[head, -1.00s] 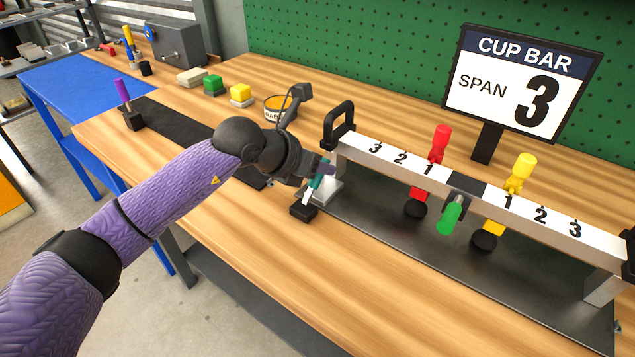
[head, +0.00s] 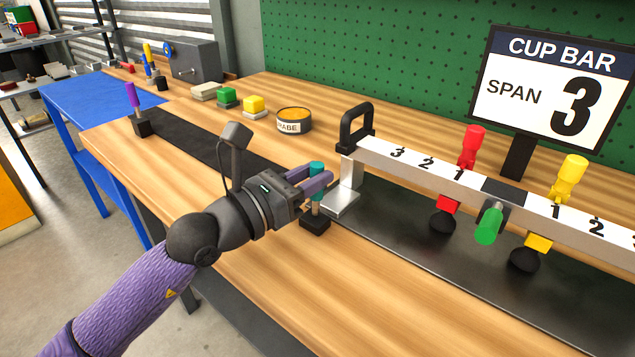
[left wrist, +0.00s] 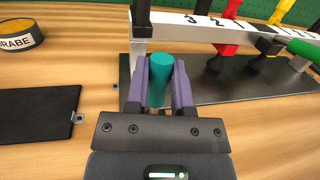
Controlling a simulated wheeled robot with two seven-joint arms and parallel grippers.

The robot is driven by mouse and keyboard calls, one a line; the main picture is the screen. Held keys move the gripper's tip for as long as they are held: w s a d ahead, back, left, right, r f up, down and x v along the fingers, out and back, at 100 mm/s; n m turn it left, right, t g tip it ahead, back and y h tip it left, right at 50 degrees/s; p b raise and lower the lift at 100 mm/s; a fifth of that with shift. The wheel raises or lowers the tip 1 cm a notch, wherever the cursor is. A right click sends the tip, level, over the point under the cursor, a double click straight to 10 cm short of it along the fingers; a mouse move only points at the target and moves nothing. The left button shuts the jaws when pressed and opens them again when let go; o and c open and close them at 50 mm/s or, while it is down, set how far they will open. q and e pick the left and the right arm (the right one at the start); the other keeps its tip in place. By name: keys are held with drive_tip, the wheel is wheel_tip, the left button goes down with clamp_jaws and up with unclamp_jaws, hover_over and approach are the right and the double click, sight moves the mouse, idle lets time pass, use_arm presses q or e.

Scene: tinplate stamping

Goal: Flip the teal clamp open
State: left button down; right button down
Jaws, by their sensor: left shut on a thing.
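The teal clamp (head: 316,168) stands on a black block beside the left foot of the cup bar. Its teal handle points upward, nearly upright. My left gripper (head: 321,182) is shut on this handle, coming in from the left. In the left wrist view the round teal handle (left wrist: 161,68) sits between the two purple fingers (left wrist: 160,88), and its lower part is hidden by the gripper. My right gripper is not in view.
The cup bar (head: 410,170) with red, green and yellow handles stands right of my gripper. A purple-handled clamp (head: 133,97) stands at the far left end of the dark strip. A round tin (head: 293,121) and colored blocks lie behind. The front wood is clear.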

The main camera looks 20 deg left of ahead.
use_arm(q)
drive_tip(key=shift+s+a+f+t, duration=0.1)
drive_tip(key=shift+s+t, duration=0.05)
drive_tip(key=shift+t, duration=0.15)
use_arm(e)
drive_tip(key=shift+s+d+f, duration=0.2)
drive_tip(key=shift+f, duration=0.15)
use_arm(q)
drive_tip(key=shift+b, duration=0.3)
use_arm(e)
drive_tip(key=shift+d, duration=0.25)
use_arm(q)
drive_tip(key=shift+c, duration=2.4)
unclamp_jaws()
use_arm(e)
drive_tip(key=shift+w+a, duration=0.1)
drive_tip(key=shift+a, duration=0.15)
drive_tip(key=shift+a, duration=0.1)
